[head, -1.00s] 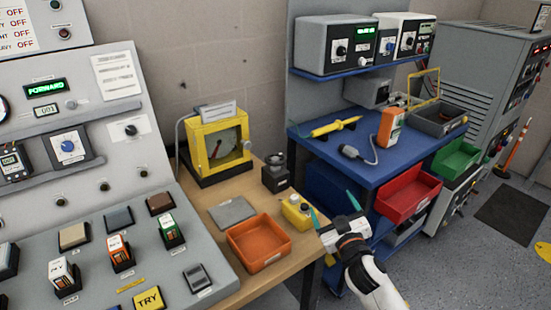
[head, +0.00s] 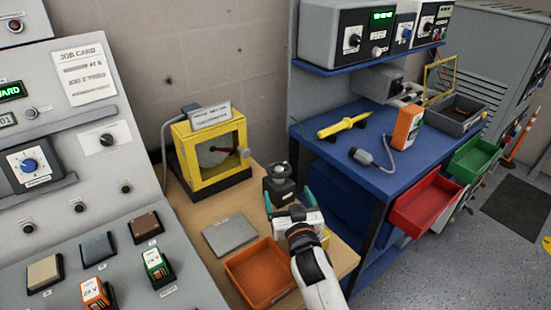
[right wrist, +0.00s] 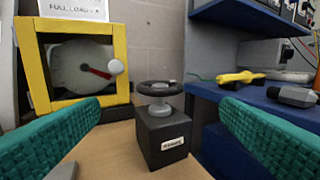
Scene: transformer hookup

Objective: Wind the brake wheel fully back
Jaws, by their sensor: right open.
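The brake wheel (right wrist: 159,89) is a small black handwheel with a grey hub on a black labelled block (right wrist: 163,138). It also shows in the head view (head: 279,170), on the wooden bench. My right gripper (head: 288,197) is open just in front of it. In the right wrist view its teal fingers (right wrist: 154,132) stand wide to either side, with the wheel farther ahead between them and not touched. A yellow-framed gauge (head: 210,155) with a pale disc and a red pointer (right wrist: 97,72) stands to the left of the wheel. My left gripper is not in view.
An orange tray (head: 262,274) and a grey plate (head: 230,236) lie on the bench. A yellow item is mostly hidden behind my right gripper. The blue cart (head: 350,170) with a red bin (head: 428,203) stands close on the right. The sloped control console (head: 95,215) is on the left.

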